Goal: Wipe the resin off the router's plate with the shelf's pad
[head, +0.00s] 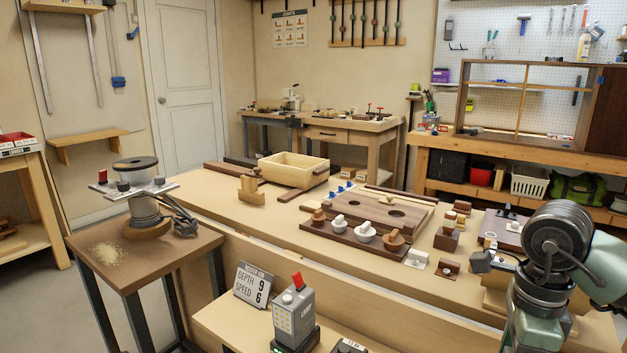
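The router (146,209) stands on a small brown side table at the left, with its cord coiled at its right side. Its flat grey plate (152,188) carries dark knobs and a red one. I cannot make out resin on the plate from here. I cannot pick out the pad on either. My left arm is not in view.
Pale dust (106,252) lies on the side table (165,268). A digit sign (253,284) and a grey box with a red switch (294,314) stand at the front. The long bench holds a wooden tray (293,171), a drilled board (375,214) and several small blocks and knobs.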

